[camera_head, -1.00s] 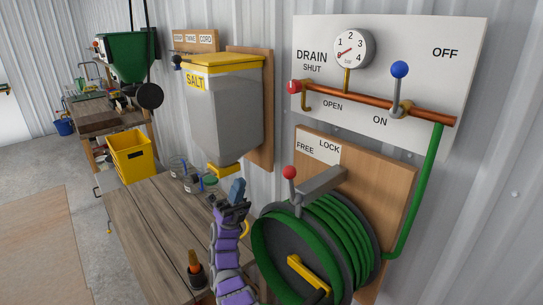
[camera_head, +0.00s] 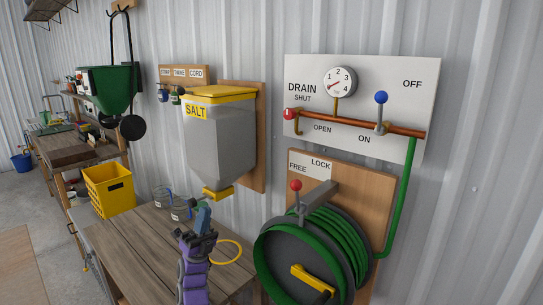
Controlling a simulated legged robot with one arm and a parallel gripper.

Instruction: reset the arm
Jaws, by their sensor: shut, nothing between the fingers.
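My purple arm rises from the bottom of the head view, over the wooden workbench. Nothing shows between the fingers. It is below the salt dispenser (camera_head: 220,135) and left of the hose reel (camera_head: 315,250). I cannot tell whether the arm touches the bench.
The workbench (camera_head: 140,240) holds jars (camera_head: 180,208) and a yellow ring (camera_head: 228,251). A yellow crate (camera_head: 109,190) stands at the left. The drain panel (camera_head: 420,110), with its red and blue levers, hangs above the reel. Open floor lies at far left.

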